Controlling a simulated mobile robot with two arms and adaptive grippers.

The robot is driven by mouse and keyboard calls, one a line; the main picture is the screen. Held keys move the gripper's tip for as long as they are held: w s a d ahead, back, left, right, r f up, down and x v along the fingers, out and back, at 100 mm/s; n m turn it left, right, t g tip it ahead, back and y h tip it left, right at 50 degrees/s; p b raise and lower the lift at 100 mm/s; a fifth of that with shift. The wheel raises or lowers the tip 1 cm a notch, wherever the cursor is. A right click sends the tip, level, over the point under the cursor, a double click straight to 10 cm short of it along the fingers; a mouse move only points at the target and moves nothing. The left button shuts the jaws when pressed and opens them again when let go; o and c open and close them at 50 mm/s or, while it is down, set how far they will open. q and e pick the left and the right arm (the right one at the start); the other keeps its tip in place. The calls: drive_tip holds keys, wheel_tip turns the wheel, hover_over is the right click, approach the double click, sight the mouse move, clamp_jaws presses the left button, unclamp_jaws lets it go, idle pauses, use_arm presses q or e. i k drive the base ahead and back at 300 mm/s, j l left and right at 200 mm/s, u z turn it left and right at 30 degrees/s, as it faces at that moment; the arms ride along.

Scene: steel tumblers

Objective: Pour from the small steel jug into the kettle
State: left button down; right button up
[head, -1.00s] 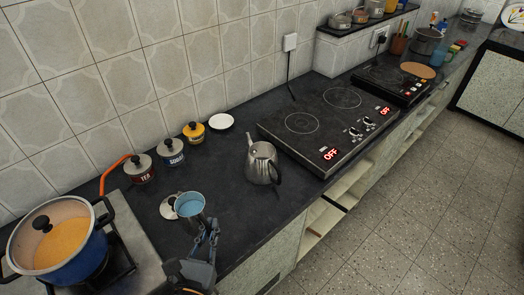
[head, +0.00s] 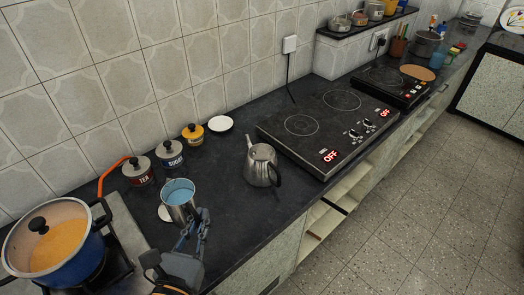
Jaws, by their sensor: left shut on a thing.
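The small steel jug (head: 181,205) is in the head view, left of centre, with pale blue liquid inside. My left gripper (head: 188,224) is shut on the jug at its near side and holds it close to upright, apparently above the counter. The steel kettle (head: 262,166) stands on the dark counter to the right of the jug, its spout toward the upper left and its black handle toward the right. A clear gap lies between jug and kettle. The kettle's inside is hard to make out. My right gripper is not in view.
Tea (head: 138,173), sugar (head: 170,156) and yellow (head: 194,135) canisters and a white saucer (head: 220,124) line the wall. A blue pot (head: 66,255) stands at left, a black cooktop (head: 297,146) right of the kettle.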

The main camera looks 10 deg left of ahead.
sight(261, 168)
drive_tip(key=i+l, duration=0.45)
drive_tip(key=i+l+u, duration=0.1)
drive_tip(key=i+l, duration=0.35)
drive_tip(key=l, duration=0.2)
drive_tip(key=i+l, duration=0.45)
drive_tip(key=l, duration=0.15)
drive_tip(key=u, duration=1.2)
